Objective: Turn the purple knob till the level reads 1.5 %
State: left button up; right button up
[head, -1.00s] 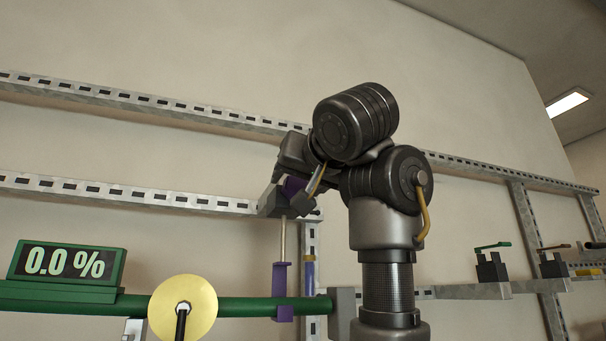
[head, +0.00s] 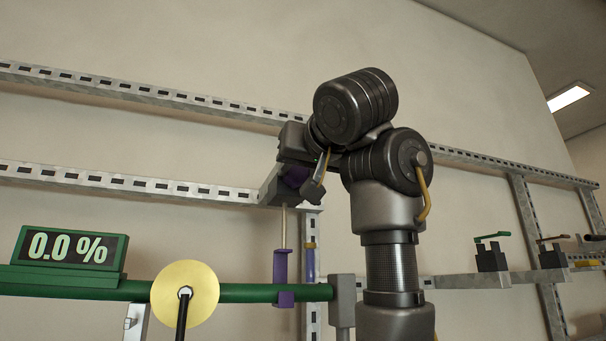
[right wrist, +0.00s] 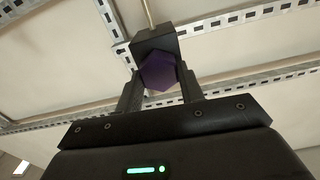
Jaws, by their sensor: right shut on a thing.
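The purple knob (head: 296,177) is at the top of a thin rod (head: 284,226) that rises from a purple bracket (head: 281,278) on the green pipe. It is partly hidden by my right gripper (head: 298,183). In the right wrist view the knob (right wrist: 158,72) is a six-sided purple shape in front of a dark block (right wrist: 156,43). My right gripper (right wrist: 159,85) has one finger on each side of it, shut on it. The level display (head: 69,248), a green box with pale digits, reads 0.0 %. My left gripper is not in view.
A green pipe (head: 235,292) runs across the lower left, with a yellow disc (head: 185,294) in front of it. Slotted metal rails (head: 130,182) run along the wall. Small valves with green (head: 492,236) and brown handles stand on a rail at the right.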

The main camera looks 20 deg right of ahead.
jog(key=n+b, duration=0.1)
jog(key=n, duration=0.1)
jog(key=shift+f+n+b, duration=0.15)
jog(key=shift+n+b, duration=0.15)
jog(key=shift+b, duration=0.1)
jog(key=n+b, duration=0.1)
jog(key=n, duration=0.2)
jog(key=shift+n+b, duration=0.3)
jog(key=shift+b, duration=0.1)
jog(key=n+b, duration=0.1)
jog(key=n, duration=0.1)
jog(key=shift+a+n, duration=0.1)
jog(key=shift+n, duration=0.3)
jog(key=n+b, duration=0.1)
jog(key=n, duration=0.2)
jog(key=shift+n, duration=0.3)
jog(key=n+b, duration=0.1)
jog(key=n, duration=0.2)
jog(key=shift+a+n, duration=0.1)
jog(key=shift+n, duration=0.2)
jog(key=n, duration=0.3)
jog(key=shift+f+n, duration=0.1)
jog(key=shift+n, duration=0.2)
jog(key=n, duration=0.4)
jog(key=shift+f, duration=0.1)
jog(key=shift+w+n, duration=0.1)
jog(key=shift+n, duration=1.3)
jog(key=shift+f+n, duration=0.15)
jog(key=shift+n, duration=0.15)
